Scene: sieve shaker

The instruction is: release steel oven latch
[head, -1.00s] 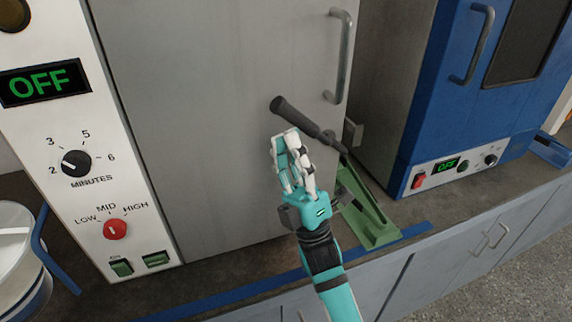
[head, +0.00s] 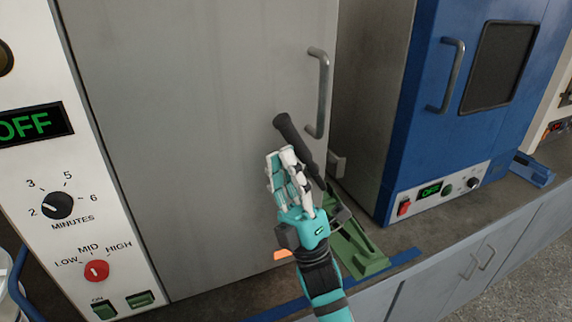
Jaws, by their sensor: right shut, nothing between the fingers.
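The steel oven's large grey door (head: 190,120) fills the middle of the head view, with a vertical bar handle (head: 322,95) near its right edge. The latch is a black-gripped lever (head: 291,135) that slants up and left in front of the door, rising from a green base (head: 362,256) on the bench. My right gripper (head: 283,172) is shut and empty. It lies just left of and below the lever grip, close to it; I cannot tell whether they touch. My left gripper is out of view.
A white control panel (head: 75,150) with an OFF display, dials and green switches stands at the left. A blue oven (head: 410,130) stands at the right. Blue tape (head: 405,255) lies along the bench's front edge. An orange thing shows beside my wrist.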

